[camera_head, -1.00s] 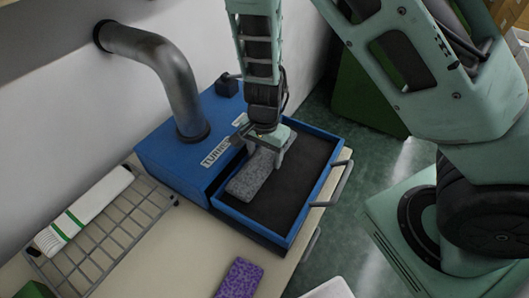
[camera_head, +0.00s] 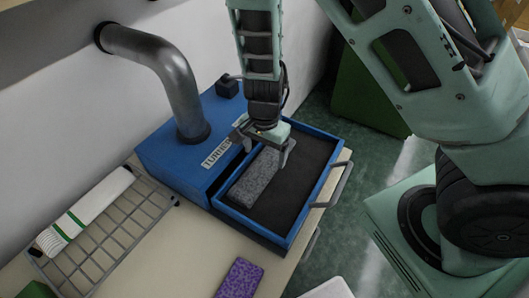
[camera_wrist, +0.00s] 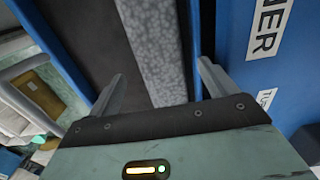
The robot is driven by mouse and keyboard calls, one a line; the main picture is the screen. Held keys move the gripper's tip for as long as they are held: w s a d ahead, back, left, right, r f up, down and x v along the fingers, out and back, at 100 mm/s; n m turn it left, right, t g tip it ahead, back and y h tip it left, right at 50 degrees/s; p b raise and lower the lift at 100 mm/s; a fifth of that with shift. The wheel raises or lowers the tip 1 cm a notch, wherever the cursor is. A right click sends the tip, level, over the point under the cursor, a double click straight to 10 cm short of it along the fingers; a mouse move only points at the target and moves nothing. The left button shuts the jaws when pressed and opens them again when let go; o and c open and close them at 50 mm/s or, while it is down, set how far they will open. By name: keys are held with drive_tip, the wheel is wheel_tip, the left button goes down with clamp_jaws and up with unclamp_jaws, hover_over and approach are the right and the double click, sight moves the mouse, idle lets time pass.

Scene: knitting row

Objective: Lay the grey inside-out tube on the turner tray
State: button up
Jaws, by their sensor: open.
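The grey speckled tube (camera_head: 258,178) lies flat on the dark floor of the blue-rimmed turner tray (camera_head: 306,207), along its left side near the turner housing. It also shows in the wrist view (camera_wrist: 158,50), running between my fingers. My gripper (camera_head: 266,150) is open above the far end of the tube, with one finger on each side. In the wrist view the open fingers (camera_wrist: 158,85) stand apart from the tube's sides. Part of the tube's far end is hidden behind the gripper in the head view.
The blue turner housing (camera_head: 178,155) with its bent metal pipe (camera_head: 178,80) stands left of the tray. A wire rack (camera_head: 105,235) with a white green-striped tube (camera_head: 85,212) is at the left. A purple speckled piece (camera_head: 240,279) lies at the front.

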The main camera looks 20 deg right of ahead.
sight(264, 164)
wheel_tip(264, 164, up, 11)
drive_tip(key=p, duration=0.2)
drive_tip(key=s+a+r+n, duration=0.3)
drive_tip(key=s+r+n, duration=0.2)
drive_tip(key=s+n, duration=0.4)
drive_tip(key=s+a+r+n, duration=0.3)
drive_tip(key=s+r+n, duration=0.2)
drive_tip(key=s+n, duration=0.5)
drive_tip(key=shift+a+r+y, duration=0.15)
drive_tip(key=shift+r+y, duration=0.15)
drive_tip(key=shift+r, duration=0.1)
